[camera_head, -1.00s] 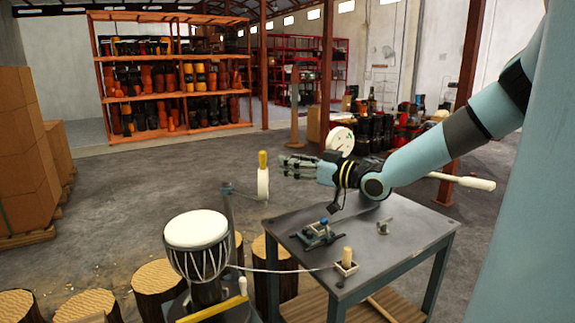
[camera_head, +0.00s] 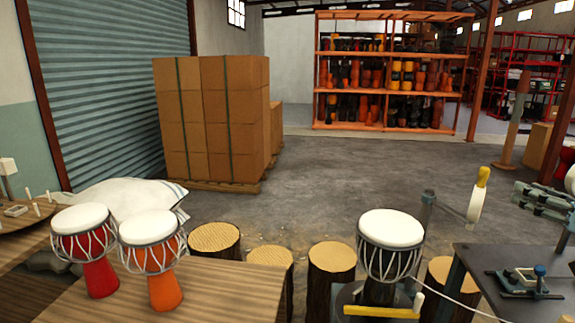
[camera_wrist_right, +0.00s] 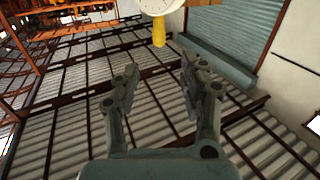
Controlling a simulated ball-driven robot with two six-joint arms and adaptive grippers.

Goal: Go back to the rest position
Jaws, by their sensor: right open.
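My right gripper (camera_head: 530,200) shows at the right edge of the head view, its fingers pointing left above the grey work table (camera_head: 482,268). In the right wrist view the same gripper (camera_wrist_right: 158,82) has its two fingers spread with nothing between them. The rest of the right arm is out of the head view. My left gripper is in neither view.
A white-headed drum (camera_head: 391,228) is beside the table. A clamp tool (camera_head: 525,281) lies on it. Red (camera_head: 101,278) and orange (camera_head: 165,291) drums stand on a wooden table at left.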

